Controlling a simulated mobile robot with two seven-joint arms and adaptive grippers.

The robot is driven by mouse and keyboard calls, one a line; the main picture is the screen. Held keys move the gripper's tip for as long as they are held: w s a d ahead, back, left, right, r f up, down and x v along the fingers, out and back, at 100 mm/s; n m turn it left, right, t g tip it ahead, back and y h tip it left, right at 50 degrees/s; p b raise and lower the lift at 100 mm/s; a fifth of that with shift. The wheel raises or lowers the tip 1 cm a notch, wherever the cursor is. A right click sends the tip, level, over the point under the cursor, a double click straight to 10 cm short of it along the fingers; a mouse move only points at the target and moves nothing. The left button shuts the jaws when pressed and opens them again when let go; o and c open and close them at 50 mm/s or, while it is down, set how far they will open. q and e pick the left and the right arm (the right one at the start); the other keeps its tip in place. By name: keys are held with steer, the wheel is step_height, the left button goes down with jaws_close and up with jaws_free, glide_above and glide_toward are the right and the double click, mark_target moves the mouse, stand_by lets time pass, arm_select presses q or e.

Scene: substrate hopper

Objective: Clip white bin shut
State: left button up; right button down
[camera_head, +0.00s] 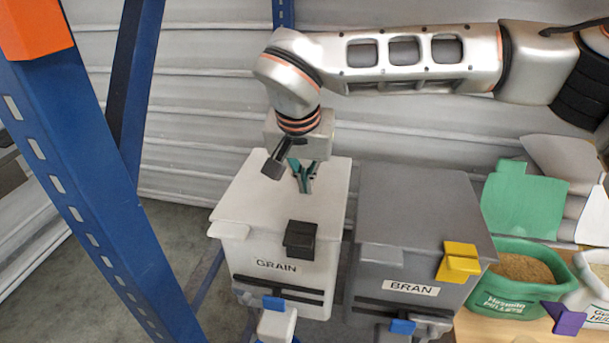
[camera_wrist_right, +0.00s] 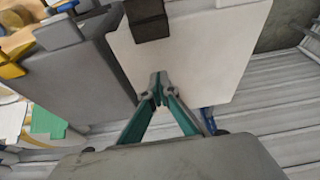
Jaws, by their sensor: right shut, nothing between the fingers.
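The white bin (camera_head: 275,255), labelled GRAIN, stands left of the grey bin with its white lid (camera_head: 265,195) down on top. A black clip (camera_head: 300,238) sits at the lid's front edge, right of its middle. Whether it grips both lid and rim I cannot tell. My right gripper (camera_head: 304,188) points down over the lid, behind the clip, shut and empty. In the right wrist view, the shut fingertips (camera_wrist_right: 158,80) are over the white lid (camera_wrist_right: 215,50), apart from the black clip (camera_wrist_right: 147,18). My left gripper is not in view.
The grey BRAN bin (camera_head: 415,215) stands close on the right with a yellow clip (camera_head: 457,262). Further right are a green pellet bag (camera_head: 500,298) and a purple clip (camera_head: 565,318). A blue rack post (camera_head: 90,190) rises at the left.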

mark_target(304, 218)
steer(key=x, duration=0.5)
steer(key=shift+f, duration=0.2)
steer(key=shift+s+a+p, duration=0.2)
steer(key=shift+s+p, duration=0.1)
steer(key=shift+s, duration=0.65)
steer(key=shift+s+a+p, duration=0.15)
steer(key=shift+s+p, duration=0.1)
steer(key=shift+s, duration=0.65)
steer(key=shift+s, duration=0.15)
